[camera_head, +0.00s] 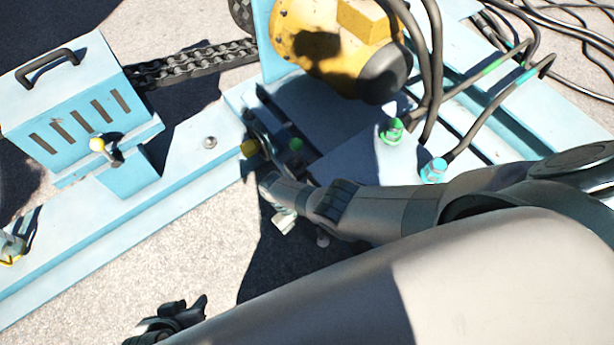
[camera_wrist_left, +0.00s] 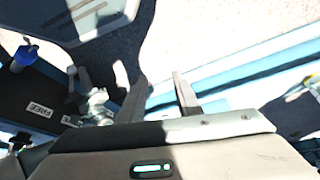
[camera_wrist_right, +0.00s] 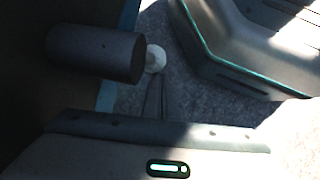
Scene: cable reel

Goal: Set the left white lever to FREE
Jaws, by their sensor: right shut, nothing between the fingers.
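A FREE label (camera_wrist_left: 40,108) is on a dark panel at the left of the left wrist view. A pale, partly shaded lever-like part (camera_wrist_left: 97,103) stands between this panel and my left gripper (camera_wrist_left: 158,85). The gripper's two fingers are apart, with nothing seen between them. The lever's full shape and setting are hidden. In the right wrist view, my right gripper (camera_wrist_right: 156,85) is shut and empty, just below a white ball knob (camera_wrist_right: 155,58). I cannot tell which lever this knob belongs to. In the head view, arm links cover much of the carriage's near side.
A dark cylinder (camera_wrist_right: 97,53) is close left of my right fingers. A blue knob (camera_wrist_left: 25,56) stands beside the labelled panel. The blue rail (camera_head: 190,175) runs past a slotted box (camera_head: 70,95). A yellow drum (camera_head: 310,45) and hoses (camera_head: 435,60) are above the carriage.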

